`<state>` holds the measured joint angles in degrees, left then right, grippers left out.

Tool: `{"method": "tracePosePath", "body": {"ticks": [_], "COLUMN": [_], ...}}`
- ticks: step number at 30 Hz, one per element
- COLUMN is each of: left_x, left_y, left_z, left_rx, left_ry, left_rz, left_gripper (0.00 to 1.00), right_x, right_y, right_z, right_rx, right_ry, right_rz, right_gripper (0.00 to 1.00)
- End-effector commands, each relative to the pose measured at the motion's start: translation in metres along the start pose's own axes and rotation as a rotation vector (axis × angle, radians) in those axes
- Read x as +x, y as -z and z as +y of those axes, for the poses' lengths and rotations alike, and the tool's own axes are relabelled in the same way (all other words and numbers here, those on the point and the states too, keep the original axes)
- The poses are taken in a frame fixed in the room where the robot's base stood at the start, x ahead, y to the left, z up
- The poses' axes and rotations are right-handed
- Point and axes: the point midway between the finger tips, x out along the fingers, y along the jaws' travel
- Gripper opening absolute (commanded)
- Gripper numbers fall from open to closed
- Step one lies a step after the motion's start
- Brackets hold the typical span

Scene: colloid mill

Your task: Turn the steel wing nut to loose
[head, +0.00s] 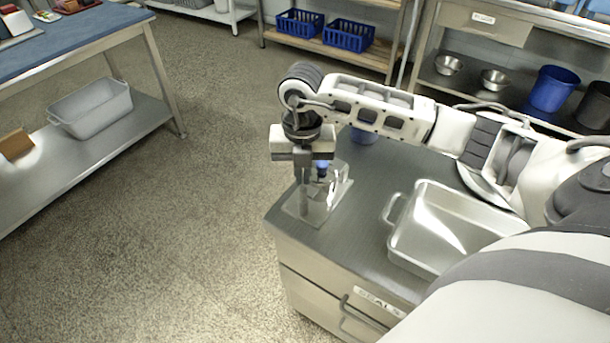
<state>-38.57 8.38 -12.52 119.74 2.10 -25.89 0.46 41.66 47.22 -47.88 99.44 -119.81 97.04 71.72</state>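My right gripper (312,178) points straight down at the left end of the steel-topped cabinet (362,190). Its fingers are small and partly lost against the shiny fixture below. Whether they are apart or closed does not show. A pale, shiny, see-through-looking fixture (334,204) stands under and around the fingertips near the cabinet's left corner. A small blue part (322,168) shows right at the fingers. I cannot make out the steel wing nut; it may be hidden by the gripper or too small to see. My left gripper is not in view.
A steel tray (440,225) with a side handle lies on the cabinet, right of the fixture. Shelves with bowls and bins (553,88) stand behind. The floor to the left is clear.

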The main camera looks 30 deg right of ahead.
Motion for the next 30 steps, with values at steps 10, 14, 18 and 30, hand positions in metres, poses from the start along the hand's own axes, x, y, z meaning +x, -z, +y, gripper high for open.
{"method": "tracePosePath", "body": {"ticks": [10, 14, 18, 30], "left_x": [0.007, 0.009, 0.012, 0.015], "left_y": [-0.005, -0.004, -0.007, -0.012], "left_z": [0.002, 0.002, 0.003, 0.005], "left_rx": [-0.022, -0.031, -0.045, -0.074], "left_ry": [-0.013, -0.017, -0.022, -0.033], "left_rz": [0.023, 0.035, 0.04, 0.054], "left_gripper": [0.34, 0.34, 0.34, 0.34], "right_x": [0.001, 0.0, 0.0, -0.001], "right_y": [-0.001, 0.0, 0.001, 0.004], "right_z": [0.006, 0.008, 0.01, 0.014], "right_rx": [-0.328, -0.451, -0.58, -0.865], "right_ry": [-0.001, 0.0, -0.001, 0.0], "right_rz": [-0.006, -0.006, -0.006, -0.008], "right_gripper": [0.0, 0.0, 0.0, 0.0]}}
